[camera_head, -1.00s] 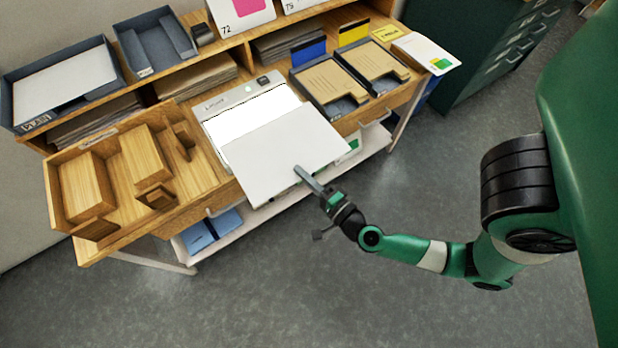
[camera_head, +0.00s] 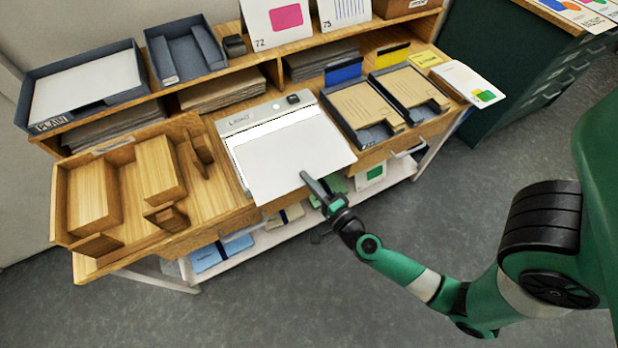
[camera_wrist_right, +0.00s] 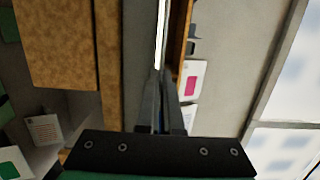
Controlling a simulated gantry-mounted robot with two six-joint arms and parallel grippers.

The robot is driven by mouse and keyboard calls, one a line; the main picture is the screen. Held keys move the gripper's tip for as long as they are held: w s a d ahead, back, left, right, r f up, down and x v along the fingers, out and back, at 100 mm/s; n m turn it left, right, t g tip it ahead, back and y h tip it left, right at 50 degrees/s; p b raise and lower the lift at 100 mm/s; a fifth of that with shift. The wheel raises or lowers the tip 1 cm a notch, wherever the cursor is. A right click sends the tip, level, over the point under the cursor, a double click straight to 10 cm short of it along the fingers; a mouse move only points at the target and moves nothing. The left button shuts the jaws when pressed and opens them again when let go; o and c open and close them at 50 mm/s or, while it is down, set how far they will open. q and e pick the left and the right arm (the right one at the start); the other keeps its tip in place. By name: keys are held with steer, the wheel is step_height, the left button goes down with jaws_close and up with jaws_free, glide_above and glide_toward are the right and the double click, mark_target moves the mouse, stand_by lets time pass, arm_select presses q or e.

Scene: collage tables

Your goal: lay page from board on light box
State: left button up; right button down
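The white page (camera_head: 290,163) lies over most of the light box (camera_head: 236,123) in the head view. Only a strip of the bright panel shows beyond its far edge. The page's near edge reaches past the box's front. My right gripper (camera_head: 308,178) is shut on this near edge. In the right wrist view, the gripper's fingertips (camera_wrist_right: 161,75) meet on the page (camera_wrist_right: 161,40), which shows edge-on as a thin white strip. I cannot tell whether the page touches the panel. My left gripper is not in view. I cannot tell which thing is the board.
A wooden organizer (camera_head: 205,195) stands left of the light box. Dark trays with brown folders (camera_head: 365,105) stand on its right. Cards (camera_head: 278,22) stand on the shelf behind. A lower shelf (camera_head: 285,232) sits under the table. The floor at front is clear.

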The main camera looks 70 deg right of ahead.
steer(key=shift+w+d+f, duration=0.1)
steer(key=shift+w+d, duration=0.05)
steer(key=shift+w, duration=0.05)
steer(key=c, duration=1.5)
jaws_free()
steer(key=shift+s, duration=0.1)
steer(key=shift+c, duration=0.2)
steer(key=o, duration=0.5)
steer(key=shift+o, duration=0.2)
steer(key=p+v, duration=0.2)
steer(key=v, duration=0.9)
steer(key=shift+s, duration=0.2)
